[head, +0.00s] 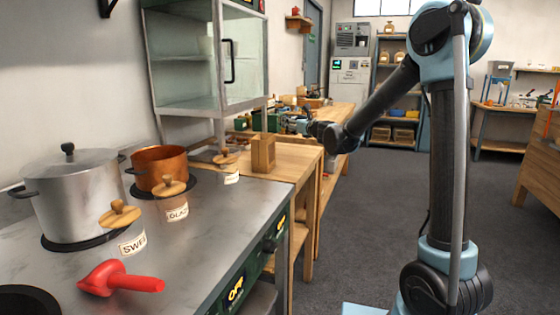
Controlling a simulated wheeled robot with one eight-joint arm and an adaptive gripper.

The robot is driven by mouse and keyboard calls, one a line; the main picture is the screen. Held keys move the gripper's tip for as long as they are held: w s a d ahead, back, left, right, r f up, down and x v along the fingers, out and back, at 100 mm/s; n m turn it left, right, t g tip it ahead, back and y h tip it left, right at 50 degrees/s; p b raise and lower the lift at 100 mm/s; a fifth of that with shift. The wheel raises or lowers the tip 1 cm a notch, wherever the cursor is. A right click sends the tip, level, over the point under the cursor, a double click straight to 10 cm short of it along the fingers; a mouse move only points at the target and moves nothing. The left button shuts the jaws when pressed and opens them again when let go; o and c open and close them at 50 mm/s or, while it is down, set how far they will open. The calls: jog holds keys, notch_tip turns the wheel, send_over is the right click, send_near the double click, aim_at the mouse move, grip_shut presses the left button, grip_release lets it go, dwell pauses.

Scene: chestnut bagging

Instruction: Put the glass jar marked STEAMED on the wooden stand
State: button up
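Three clear glass jars with wooden knobbed lids stand in a row on the steel stove top. The nearest jar's lid (120,214) is above a label starting "SWEE". The middle jar's lid (169,186) is above a label starting "GLAZ". The far jar's lid (226,158) is above a label (232,178) too small to read. No label can be read as STEAMED. A wooden block-like piece (263,153), possibly the stand, is on the wooden counter beyond the stove. My gripper (284,122) is above and behind it, apart from the jars; its fingers are too small to judge.
A steel pot (75,200) and a copper pot (160,165) stand behind the jars. A red-handled object (120,279) lies near the front. A glass-fronted cabinet (205,60) stands over the back. Open floor (375,215) is to the right of the counter.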

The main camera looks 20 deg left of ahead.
jog(key=s+a+r, duration=0.1)
jog(key=s+a, duration=0.2)
jog(key=shift+n+g+y, duration=0.3)
jog(key=shift+g, duration=0.1)
jog(key=shift+s+a+f, duration=0.1)
jog(key=shift+f, duration=2.3)
jog(key=shift+s+a+f, duration=0.1)
jog(key=shift+f, duration=2.25)
jog(key=o, duration=1.3)
jog(key=v, duration=1.2)
